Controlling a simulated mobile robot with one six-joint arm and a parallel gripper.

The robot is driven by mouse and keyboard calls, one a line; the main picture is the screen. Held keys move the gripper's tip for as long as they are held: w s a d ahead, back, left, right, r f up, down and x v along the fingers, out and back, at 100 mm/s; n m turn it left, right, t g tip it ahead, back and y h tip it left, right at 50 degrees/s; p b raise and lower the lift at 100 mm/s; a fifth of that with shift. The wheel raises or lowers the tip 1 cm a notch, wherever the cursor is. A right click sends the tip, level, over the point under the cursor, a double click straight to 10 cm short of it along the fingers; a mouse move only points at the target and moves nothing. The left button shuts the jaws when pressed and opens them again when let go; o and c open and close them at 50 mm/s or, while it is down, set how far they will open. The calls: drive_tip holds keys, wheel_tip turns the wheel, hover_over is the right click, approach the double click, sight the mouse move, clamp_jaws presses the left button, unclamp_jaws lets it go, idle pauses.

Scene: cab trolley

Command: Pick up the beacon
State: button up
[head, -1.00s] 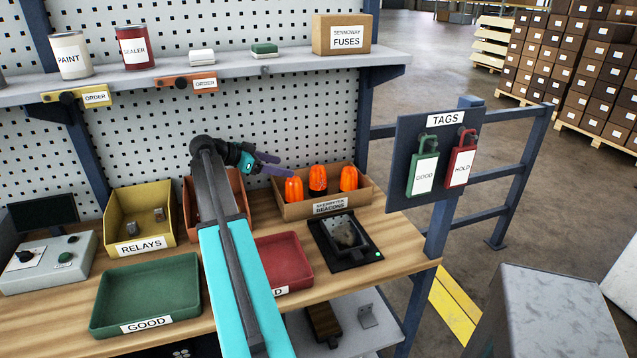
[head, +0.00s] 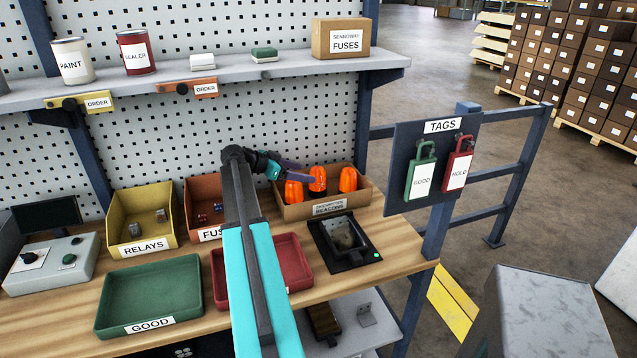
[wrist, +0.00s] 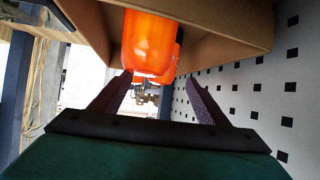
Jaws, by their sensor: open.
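Three orange beacons stand in a row in a cardboard box (head: 283,212) labelled for beacons: a left one (head: 293,190), a middle one (head: 317,180) and a right one (head: 348,180). My gripper (head: 300,167) reaches in from the left at the height of the beacon tops, close to the left and middle ones. In the wrist view my gripper (wrist: 158,80) has its two fingers spread and nothing held between them. An orange beacon (wrist: 148,45) lies just ahead, near the fingertips. Another is partly hidden behind it. Whether a finger touches a beacon I cannot tell.
The pegboard (head: 300,110) stands close behind the box. A fuse bin (head: 205,195) stands left of the box, and a red tray (head: 292,258) and a black fixture (head: 345,243) lie in front. The shelf (head: 230,82) runs above.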

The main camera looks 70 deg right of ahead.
sight(311, 173)
drive_tip(key=shift+d, duration=0.1)
drive_tip(key=shift+s+d+f+p, duration=0.15)
drive_tip(key=shift+s+d+p, duration=0.3)
drive_tip(key=shift+d+p, duration=0.25)
drive_tip(key=shift+p+x, duration=0.7)
drive_tip(key=shift+x, duration=1.05)
drive_tip(key=c, duration=1.3)
drive_tip(key=shift+r+b, duration=1.65)
drive_tip(key=shift+r, duration=3.35)
